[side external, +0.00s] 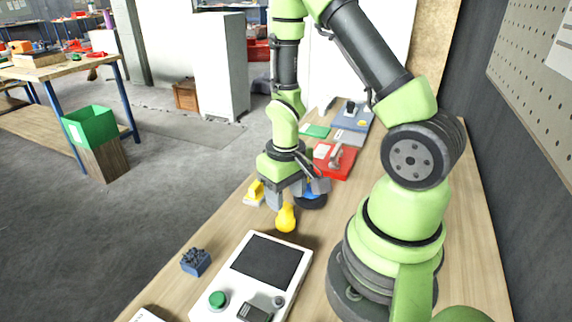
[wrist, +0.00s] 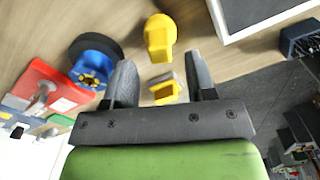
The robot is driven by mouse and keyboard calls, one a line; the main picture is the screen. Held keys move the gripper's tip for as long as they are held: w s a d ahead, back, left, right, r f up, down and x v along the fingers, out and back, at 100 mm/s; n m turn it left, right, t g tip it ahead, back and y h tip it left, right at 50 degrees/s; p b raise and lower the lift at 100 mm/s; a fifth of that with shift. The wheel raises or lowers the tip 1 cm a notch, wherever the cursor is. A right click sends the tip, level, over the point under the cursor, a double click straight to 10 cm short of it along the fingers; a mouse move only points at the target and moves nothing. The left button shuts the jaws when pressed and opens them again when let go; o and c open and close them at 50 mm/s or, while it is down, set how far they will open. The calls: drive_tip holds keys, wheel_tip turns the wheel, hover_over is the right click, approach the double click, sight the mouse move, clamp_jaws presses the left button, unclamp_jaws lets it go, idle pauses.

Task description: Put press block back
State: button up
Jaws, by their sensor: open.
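My gripper (side external: 294,200) is open above the bench with nothing between its fingers. In the wrist view, my gripper (wrist: 161,68) has its two dark fingers spread wide. A yellow rounded piece (side external: 286,218) stands on the bench just in front of the fingers. It shows beyond the fingertips in the wrist view (wrist: 160,38). A small yellow block with a grey part (side external: 255,191) sits left of the gripper. In the wrist view this block (wrist: 165,92) appears in the gap between the fingers, partly hidden by the gripper body. I cannot tell which yellow piece is the press block.
A white panel with a dark screen (side external: 267,262) and green button lies at the front. A blue bristled block (side external: 195,262) is left of it. A blue and black spool (wrist: 95,60) and a red tool case (side external: 334,160) are close by. Bare wood surrounds the rounded piece.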

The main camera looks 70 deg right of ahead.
wheel_tip(320, 180, up, 8)
wheel_tip(320, 180, up, 9)
drive_tip(key=t, duration=0.3)
hover_over(285, 206)
drive_tip(key=a, duration=0.4)
drive_tip(key=s+a+r+t+y, duration=0.2)
drive_tip(key=s+a+r+t, duration=0.2)
drive_tip(key=s+a+r, duration=0.1)
wheel_tip(285, 206, up, 3)
drive_tip(key=shift+s+a+f+n, duration=0.15)
drive_tip(key=shift+s+a+n, duration=0.15)
drive_tip(key=shift+s+a, duration=0.15)
